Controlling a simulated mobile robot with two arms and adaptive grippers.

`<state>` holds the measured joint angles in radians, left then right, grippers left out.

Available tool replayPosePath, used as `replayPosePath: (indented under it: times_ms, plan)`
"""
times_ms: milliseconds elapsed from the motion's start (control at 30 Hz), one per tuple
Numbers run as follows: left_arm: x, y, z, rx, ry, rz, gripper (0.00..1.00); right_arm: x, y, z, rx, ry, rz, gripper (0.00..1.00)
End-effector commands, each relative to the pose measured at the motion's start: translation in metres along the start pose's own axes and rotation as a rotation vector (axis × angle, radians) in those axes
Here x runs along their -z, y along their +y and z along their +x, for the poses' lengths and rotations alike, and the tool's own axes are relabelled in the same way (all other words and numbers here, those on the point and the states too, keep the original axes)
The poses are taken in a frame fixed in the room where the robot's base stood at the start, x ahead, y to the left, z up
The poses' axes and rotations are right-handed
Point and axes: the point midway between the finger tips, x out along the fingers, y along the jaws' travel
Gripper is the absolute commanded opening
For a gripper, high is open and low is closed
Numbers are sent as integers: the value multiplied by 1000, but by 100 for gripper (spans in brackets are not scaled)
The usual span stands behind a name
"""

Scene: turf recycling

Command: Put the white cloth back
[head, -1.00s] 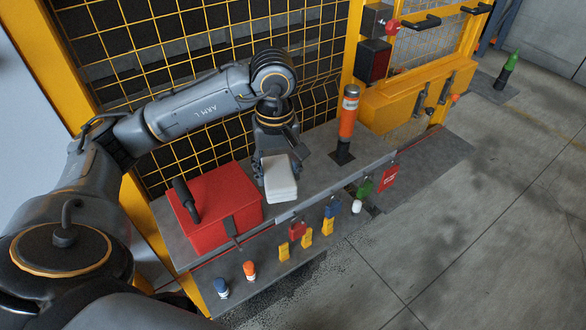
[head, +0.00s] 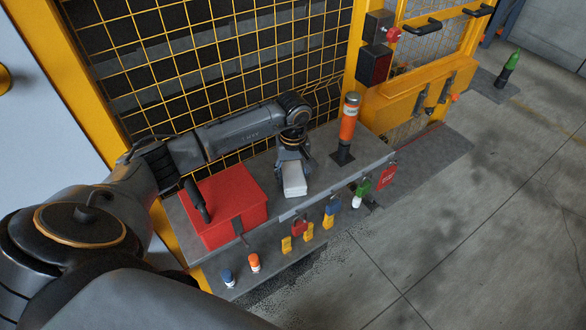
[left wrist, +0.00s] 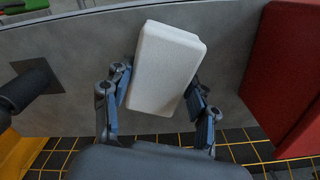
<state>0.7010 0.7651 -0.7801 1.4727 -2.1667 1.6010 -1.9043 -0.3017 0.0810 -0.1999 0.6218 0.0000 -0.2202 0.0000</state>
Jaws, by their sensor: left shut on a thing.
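The white cloth (head: 294,182) is a folded, block-like bundle over the grey bench top, between the red box and the orange beacon post. My left gripper (head: 290,165) is shut on it from behind and above. In the left wrist view, the cloth (left wrist: 164,68) sits slightly tilted between the two fingers of the left gripper (left wrist: 161,88). The cloth is at or just above the bench top (left wrist: 85,62); I cannot tell whether it touches. My right gripper is not in view.
The red box (head: 228,207) with a black handle stands left of the cloth. The orange beacon post (head: 348,128) stands to its right. Coloured padlocks and tags (head: 332,208) hang along the front edge. A yellow-framed mesh fence (head: 215,70) stands behind.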

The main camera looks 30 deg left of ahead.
Motion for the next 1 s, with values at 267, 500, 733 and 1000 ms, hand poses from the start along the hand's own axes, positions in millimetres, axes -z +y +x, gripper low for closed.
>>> replayPosePath:
  times_ms: [267, 500, 733, 1000]
  plan:
    - [0, 0, 2, -1, 0, 0, 72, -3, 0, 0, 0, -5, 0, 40]
    - [0, 0, 1, 0, 0, 0, 80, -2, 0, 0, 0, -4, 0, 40]
    - [1, 0, -5, -2, 2, 0, 80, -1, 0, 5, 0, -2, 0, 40]
    - [2, 1, -54, -6, 7, 0, 80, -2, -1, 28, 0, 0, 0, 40]
